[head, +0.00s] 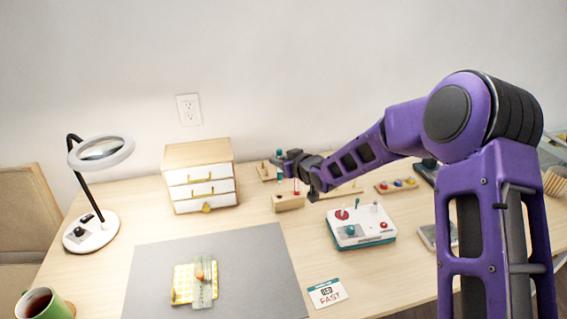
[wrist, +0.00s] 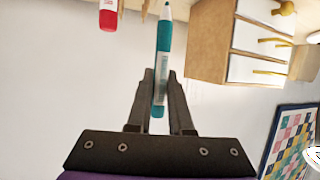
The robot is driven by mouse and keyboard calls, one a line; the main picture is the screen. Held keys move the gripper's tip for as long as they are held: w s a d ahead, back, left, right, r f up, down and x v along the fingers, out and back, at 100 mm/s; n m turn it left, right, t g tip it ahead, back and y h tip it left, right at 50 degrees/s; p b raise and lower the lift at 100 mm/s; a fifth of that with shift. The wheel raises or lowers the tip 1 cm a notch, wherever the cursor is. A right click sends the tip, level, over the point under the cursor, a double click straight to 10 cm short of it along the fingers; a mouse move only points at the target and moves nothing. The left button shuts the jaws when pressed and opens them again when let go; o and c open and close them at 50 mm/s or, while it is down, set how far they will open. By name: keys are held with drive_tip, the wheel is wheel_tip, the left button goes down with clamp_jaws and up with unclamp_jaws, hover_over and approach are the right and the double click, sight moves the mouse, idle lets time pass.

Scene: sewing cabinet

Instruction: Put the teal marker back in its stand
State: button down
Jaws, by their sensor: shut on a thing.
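The teal marker (wrist: 163,62) is between the two fingers of my gripper (wrist: 160,78) in the wrist view, its pale pointed end away from the palm. In the head view my gripper (head: 289,163) is at the back of the desk, and part of the teal marker (head: 279,153) shows at its left. A small wooden block stand (head: 288,204) sits just below it in the picture, with a red marker (head: 296,187) upright in it. The red marker also shows in the wrist view (wrist: 108,17). The stand's holes are too small to make out.
A wooden drawer cabinet (head: 199,154) stands left of the stand. A white and teal machine (head: 362,228) is to the right, with a tray of coloured pieces (head: 396,186) behind. A magnifier lamp (head: 92,232) and grey mat (head: 142,261) lie left and front.

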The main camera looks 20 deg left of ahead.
sight(281, 177)
drive_tip(key=shift+f+b, duration=1.2)
drive_tip(key=shift+f, duration=1)
drive_tip(key=shift+f+b, duration=0.6)
drive_tip(key=shift+b, duration=0.4)
idle(1.0)
drive_tip(key=shift+f, duration=1.4)
idle(2.4)
